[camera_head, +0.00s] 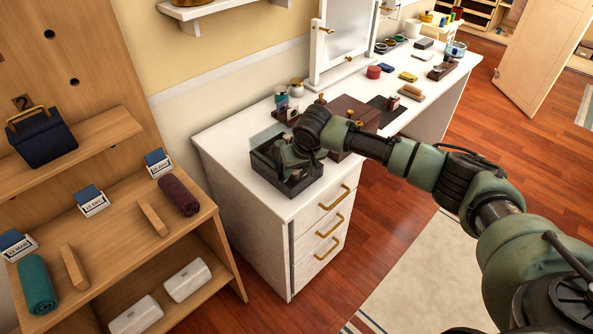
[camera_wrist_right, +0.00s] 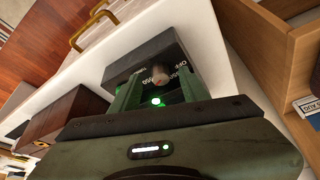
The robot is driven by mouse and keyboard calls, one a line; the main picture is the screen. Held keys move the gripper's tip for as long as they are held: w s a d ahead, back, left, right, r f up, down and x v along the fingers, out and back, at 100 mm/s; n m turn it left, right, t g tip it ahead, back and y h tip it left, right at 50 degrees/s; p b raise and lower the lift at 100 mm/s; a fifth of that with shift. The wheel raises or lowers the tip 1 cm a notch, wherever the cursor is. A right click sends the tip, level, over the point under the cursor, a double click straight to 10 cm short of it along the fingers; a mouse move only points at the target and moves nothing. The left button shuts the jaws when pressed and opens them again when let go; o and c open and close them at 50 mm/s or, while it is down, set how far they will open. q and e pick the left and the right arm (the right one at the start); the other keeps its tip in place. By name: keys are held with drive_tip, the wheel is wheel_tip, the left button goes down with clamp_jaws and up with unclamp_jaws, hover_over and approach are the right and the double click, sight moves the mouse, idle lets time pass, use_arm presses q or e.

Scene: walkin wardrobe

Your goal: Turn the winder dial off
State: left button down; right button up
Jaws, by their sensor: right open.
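The winder is a dark box (camera_head: 302,186) on the near left end of the white dresser top, with a clear panel standing at its back. In the right wrist view its dark face (camera_wrist_right: 150,55) carries white lettering, including "OFF", and a small rounded dial (camera_wrist_right: 161,76). My right gripper (camera_head: 290,156) is over the box. Its green fingers (camera_wrist_right: 160,84) are open and stand on either side of the dial. I cannot tell whether they touch it. The dial is hidden by my gripper in the head view. My left gripper is not in view.
A brown wooden box (camera_head: 352,118) stands close behind the winder. A mirror (camera_head: 343,40), bottles and small items fill the dresser top beyond. Brass-handled drawers (camera_head: 325,222) face the floor. A wooden shelf unit (camera_head: 110,240) stands at the left.

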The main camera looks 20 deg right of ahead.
drive_tip(key=shift+x, duration=0.85)
clamp_jaws()
